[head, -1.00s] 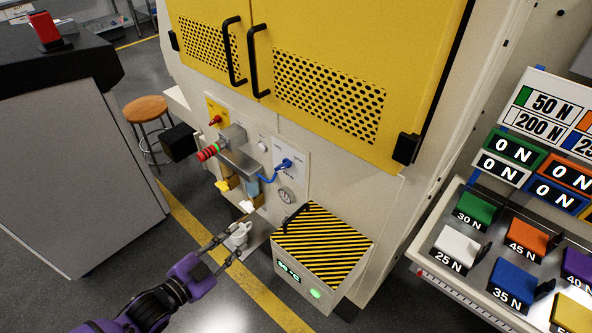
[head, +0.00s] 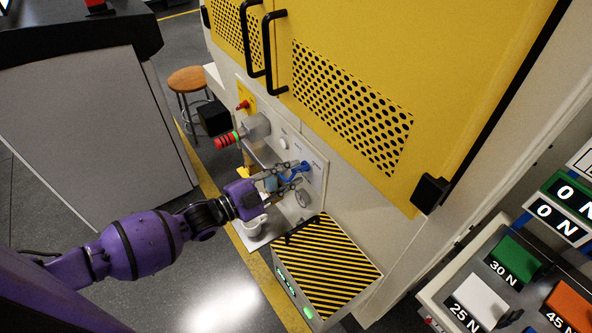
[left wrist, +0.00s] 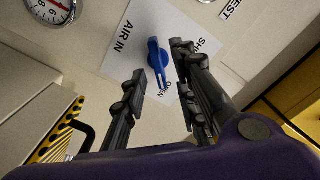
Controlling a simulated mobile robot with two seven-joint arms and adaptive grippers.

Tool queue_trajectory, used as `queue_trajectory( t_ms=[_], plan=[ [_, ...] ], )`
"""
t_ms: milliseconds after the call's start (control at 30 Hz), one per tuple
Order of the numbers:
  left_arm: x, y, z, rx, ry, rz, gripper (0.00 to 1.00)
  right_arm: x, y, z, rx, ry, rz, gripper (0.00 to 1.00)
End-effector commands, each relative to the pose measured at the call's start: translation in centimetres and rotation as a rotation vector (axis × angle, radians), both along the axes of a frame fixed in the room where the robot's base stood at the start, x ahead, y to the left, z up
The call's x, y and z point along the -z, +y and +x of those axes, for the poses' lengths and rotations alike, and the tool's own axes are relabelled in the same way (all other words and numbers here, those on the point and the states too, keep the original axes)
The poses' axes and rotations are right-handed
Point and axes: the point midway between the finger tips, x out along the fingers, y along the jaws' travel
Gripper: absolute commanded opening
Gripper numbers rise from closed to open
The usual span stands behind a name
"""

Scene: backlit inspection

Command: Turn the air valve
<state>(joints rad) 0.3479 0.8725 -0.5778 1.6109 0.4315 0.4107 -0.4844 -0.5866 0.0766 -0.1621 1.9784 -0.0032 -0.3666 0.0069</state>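The air valve is a blue lever handle (left wrist: 157,58) on a white plate (left wrist: 178,22) marked AIR IN, OPEN and a partly hidden SH label. In the left wrist view the handle lies between the two fingertips of my left gripper (left wrist: 162,62), with a gap to each finger. In the head view my left gripper (head: 290,174) reaches to the blue valve (head: 300,169) on the cream machine panel, and its fingers partly cover the lower part. The gripper is open. My right gripper is not in view.
A pressure gauge (head: 303,198) sits below the valve. A black-and-yellow striped box (head: 325,262) stands below on the right. A red knob (head: 227,140) and grey fitting are to the left. The yellow door (head: 400,80) with black handles is above.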

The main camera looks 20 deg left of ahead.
Motion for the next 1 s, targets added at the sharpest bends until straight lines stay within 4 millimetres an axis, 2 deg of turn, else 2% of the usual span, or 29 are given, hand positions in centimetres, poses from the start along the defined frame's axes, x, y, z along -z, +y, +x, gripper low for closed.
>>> queue_trajectory(
  t_ms=[167,467,500,700,1000],
  plan=[
    [0.0,-1.2,1.5,0.0,0.0,0.0,0.27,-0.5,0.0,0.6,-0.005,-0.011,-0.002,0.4],
    [0.1,-1.4,1.8,0.0,0.002,0.0,0.27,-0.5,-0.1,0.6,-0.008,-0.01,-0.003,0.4],
    [0.1,-1.4,1.8,0.0,0.002,0.0,0.26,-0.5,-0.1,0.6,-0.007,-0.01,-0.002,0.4],
    [0.1,-1.4,1.8,0.0,0.002,0.0,0.0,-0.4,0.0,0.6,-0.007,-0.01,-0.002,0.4],
    [0.1,-1.4,1.8,0.0,0.006,-0.005,0.0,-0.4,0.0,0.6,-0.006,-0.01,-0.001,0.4]
  ],
)
